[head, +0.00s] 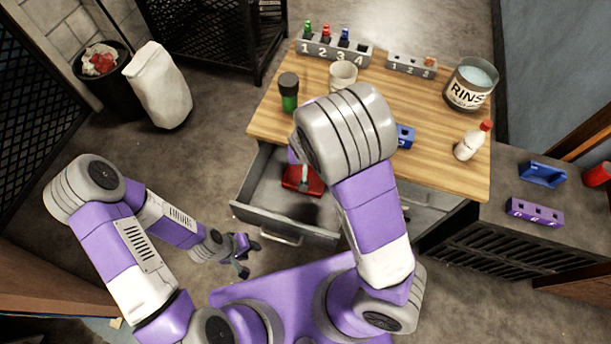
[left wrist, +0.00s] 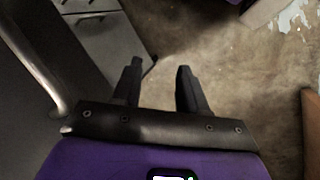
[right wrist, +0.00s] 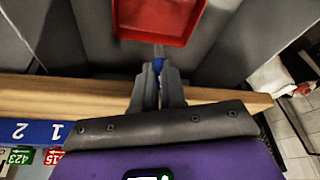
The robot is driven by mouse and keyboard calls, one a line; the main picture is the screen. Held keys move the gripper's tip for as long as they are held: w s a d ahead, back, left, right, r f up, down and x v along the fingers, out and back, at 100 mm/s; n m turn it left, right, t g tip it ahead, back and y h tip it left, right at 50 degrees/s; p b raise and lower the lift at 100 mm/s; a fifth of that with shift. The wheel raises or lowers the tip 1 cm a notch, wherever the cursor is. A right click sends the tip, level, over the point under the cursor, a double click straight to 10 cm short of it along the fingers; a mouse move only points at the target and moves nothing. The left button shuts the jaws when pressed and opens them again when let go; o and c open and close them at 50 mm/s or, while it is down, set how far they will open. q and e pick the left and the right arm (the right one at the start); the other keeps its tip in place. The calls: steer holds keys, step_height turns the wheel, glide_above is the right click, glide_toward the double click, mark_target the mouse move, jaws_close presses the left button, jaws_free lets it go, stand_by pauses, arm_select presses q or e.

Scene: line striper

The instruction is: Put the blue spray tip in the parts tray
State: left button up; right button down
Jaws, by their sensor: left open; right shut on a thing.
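The blue spray tip (right wrist: 158,64) is between the fingertips of my right gripper (right wrist: 159,72), which is shut on it. A thin grey end of the tip points toward a red tray (right wrist: 160,15). In the head view the red tray (head: 293,184) lies inside the open drawer (head: 258,205). My right forearm and wrist cover much of the drawer, and the spray tip cannot be made out there. Whether the tip touches the tray is unclear. My left gripper (head: 247,258) is open and empty, low over the floor left of the drawer; its open fingers show in the left wrist view (left wrist: 158,72).
The wooden table (head: 415,110) carries a numbered rack (head: 333,50) with coloured tips, a smaller rack (head: 410,65), a cup (head: 343,75), a green bottle (head: 289,100), a rinse bucket (head: 468,90) and a white bottle (head: 468,146). A blue block (head: 405,136) is partly behind my arm.

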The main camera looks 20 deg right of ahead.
step_height(320, 180, down, 9)
steer(key=shift+f+b, duration=0.1)
steer(key=shift+b, duration=1.15)
steer(key=shift+f, duration=0.1)
steer(key=c, duration=1.7)
jaws_free()
steer(key=shift+f, duration=0.1)
steer(key=o, duration=0.5)
